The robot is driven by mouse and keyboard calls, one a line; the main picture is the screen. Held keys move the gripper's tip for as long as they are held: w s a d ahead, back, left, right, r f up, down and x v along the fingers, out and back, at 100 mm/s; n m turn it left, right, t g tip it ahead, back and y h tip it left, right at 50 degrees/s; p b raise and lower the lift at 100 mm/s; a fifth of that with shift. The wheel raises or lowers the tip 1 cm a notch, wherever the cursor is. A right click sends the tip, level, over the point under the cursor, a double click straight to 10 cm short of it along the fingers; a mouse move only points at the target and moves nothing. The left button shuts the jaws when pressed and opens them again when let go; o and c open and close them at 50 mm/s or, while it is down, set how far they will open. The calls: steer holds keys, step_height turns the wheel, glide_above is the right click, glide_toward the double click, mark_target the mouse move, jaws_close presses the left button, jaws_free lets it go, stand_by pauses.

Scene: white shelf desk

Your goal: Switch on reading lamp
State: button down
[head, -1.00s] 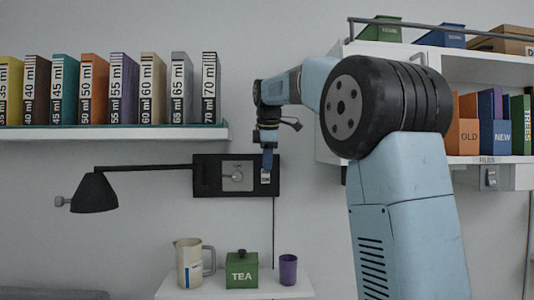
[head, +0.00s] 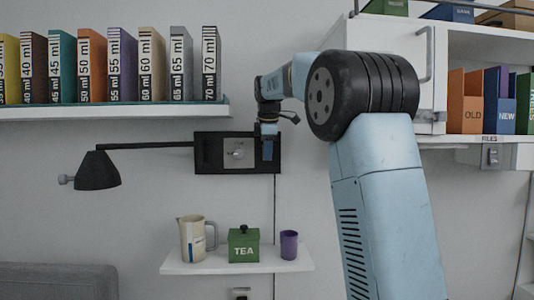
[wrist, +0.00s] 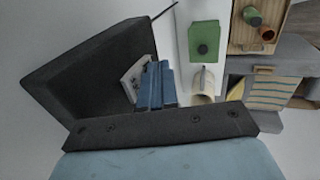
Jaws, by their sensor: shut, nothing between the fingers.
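The reading lamp has a black shade (head: 97,171) that hangs at the left on a thin black arm. The arm runs to a black wall box (head: 211,153) with a silver plate (head: 238,153) in its middle. My gripper (head: 267,153) is in front of the right part of this box and hides what lies behind it. In the wrist view, my blue fingers (wrist: 155,85) are together beside the silver plate (wrist: 133,78), with the black box (wrist: 85,70) behind. I cannot tell whether the fingertips touch the box. No glow shows at the shade.
Below the box, a small white shelf (head: 225,266) holds a cream pitcher (head: 191,240), a green TEA box (head: 243,246) and a purple cup (head: 288,246). A shelf of binders (head: 115,110) is above left. A white cabinet (head: 384,43) with a handle is at the right.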

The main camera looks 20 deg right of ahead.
steer(key=shift+w+f, duration=0.15)
steer(key=shift+w, duration=0.1)
steer(key=shift+d, duration=0.1)
stand_by(0.3)
steer(key=shift+r, duration=0.9)
steer(key=s+a+r, duration=0.2)
steer(key=s+r, duration=0.5)
steer(key=s, duration=0.2)
steer(key=shift+r, duration=0.4)
